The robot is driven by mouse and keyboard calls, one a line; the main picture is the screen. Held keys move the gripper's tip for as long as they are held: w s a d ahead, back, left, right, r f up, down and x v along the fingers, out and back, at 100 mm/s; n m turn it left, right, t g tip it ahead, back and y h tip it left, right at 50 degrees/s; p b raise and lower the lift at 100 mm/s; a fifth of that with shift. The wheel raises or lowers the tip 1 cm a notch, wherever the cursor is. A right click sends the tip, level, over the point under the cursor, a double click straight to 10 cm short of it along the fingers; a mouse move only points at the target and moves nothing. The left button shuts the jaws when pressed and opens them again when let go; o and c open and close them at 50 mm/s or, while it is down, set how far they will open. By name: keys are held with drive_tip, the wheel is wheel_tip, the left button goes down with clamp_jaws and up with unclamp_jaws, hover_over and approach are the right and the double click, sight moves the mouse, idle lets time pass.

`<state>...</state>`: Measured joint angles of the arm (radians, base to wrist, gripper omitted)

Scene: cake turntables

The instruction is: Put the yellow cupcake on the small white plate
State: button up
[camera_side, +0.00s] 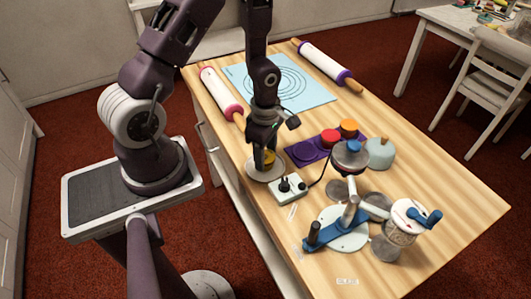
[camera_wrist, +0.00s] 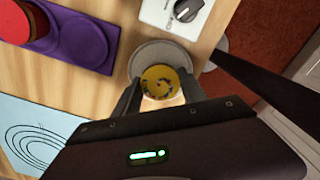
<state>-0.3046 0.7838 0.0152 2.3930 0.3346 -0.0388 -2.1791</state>
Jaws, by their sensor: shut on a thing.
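The yellow cupcake (camera_wrist: 160,82) is between the two fingers of my gripper (camera_wrist: 162,92) in the wrist view. My gripper is shut on it. In the side view the yellow cupcake (camera_side: 265,157) is partly hidden by my gripper (camera_side: 264,158). The small white plate (camera_wrist: 158,48) lies directly beneath the cupcake, and its rim shows around it. In the side view the plate (camera_side: 254,172) is near the table's left edge. I cannot tell whether the cupcake touches the plate.
A purple tray (camera_side: 303,153) with a red cupcake (camera_side: 331,137) and an orange one (camera_side: 348,127) is to the right. Turntables and a blue-handled device (camera_side: 335,226) fill the front. A blue mat (camera_side: 310,94) and rolling pins lie behind.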

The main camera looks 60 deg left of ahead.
drive_tip(key=o, duration=1.5)
drive_tip(key=shift+f, duration=0.1)
wheel_tip(320, 180, up, 12)
wheel_tip(320, 180, up, 8)
drive_tip(key=f+m+t, duration=0.1)
drive_tip(key=m+t, duration=0.1)
drive_tip(key=m, duration=0.5)
hover_over(266, 164)
drive_tip(key=s+d+r+m+t, duration=0.1)
drive_tip(key=s+d+r+m, duration=0.1)
drive_tip(key=m, duration=0.4)
drive_tip(key=s+d+r+m+t, duration=0.1)
drive_tip(key=s+d+r+m, duration=0.1)
drive_tip(key=s+r+m, duration=0.3)
drive_tip(key=s+d+r+m+t, duration=0.1)
drive_tip(key=s+d+r+m, duration=0.1)
drive_tip(key=m, duration=0.4)
drive_tip(key=shift+s+d+r+m+t, duration=0.1)
drive_tip(key=shift+s+r+m+t, duration=0.1)
drive_tip(key=shift+s+r, duration=0.25)
drive_tip(key=shift+s+d+r+m+t, duration=0.1)
drive_tip(key=shift+s+r+m, duration=0.15)
drive_tip(key=shift+r, duration=0.4)
